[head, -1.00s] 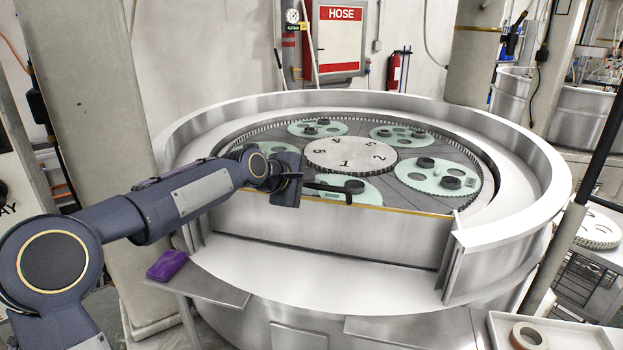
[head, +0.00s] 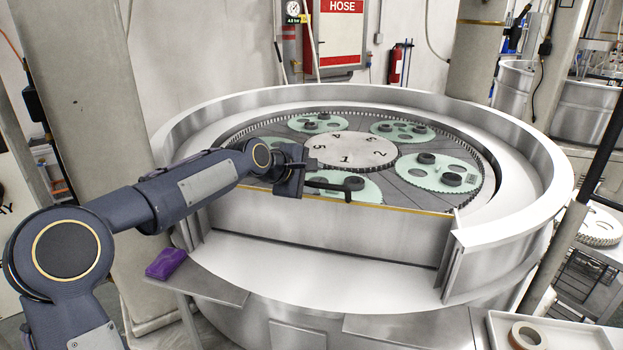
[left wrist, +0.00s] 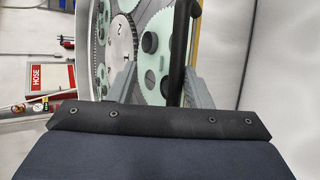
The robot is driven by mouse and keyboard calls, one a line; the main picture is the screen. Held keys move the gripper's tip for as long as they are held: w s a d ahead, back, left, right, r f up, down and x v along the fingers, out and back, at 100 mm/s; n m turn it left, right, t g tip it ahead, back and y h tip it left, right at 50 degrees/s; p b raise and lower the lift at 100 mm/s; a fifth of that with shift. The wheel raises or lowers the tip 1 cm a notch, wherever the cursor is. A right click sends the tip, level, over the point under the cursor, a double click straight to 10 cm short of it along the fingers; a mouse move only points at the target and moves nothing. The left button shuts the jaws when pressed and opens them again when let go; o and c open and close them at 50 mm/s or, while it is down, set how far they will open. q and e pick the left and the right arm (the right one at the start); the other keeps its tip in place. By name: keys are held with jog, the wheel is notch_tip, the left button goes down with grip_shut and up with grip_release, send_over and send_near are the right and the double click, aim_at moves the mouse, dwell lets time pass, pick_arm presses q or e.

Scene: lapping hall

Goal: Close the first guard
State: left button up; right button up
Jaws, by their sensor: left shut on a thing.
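The guard (head: 325,228) is a steel panel with a yellow top edge, standing upright across the front of the round lapping machine. It fills the gap between the ends of the curved steel wall (head: 520,215). A black bar handle (head: 340,187) sits at its top edge. My left gripper (head: 316,184) is shut on this handle, and its fingers partly hide behind the wrist in the head view. In the left wrist view the handle (left wrist: 183,40) runs up from between the two grey fingers. My right gripper is not in view.
A numbered disc (head: 350,150) and green carriers (head: 438,174) lie inside the wall. A purple cloth-like thing (head: 166,264) rests on a shelf (head: 215,289) at front left. A tray with a tape-like ring (head: 528,334) is at lower right. Concrete pillars flank the machine.

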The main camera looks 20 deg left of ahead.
pick_arm(q)
jog(key=shift+a+r, duration=0.15)
jog(key=shift+r, duration=0.2)
jog(key=shift+s+a, duration=0.1)
jog(key=b+v, duration=0.2)
jog(key=v, duration=0.5)
jog(key=shift+s+b, duration=0.2)
jog(key=shift+b, duration=0.2)
jog(key=shift+f, duration=0.15)
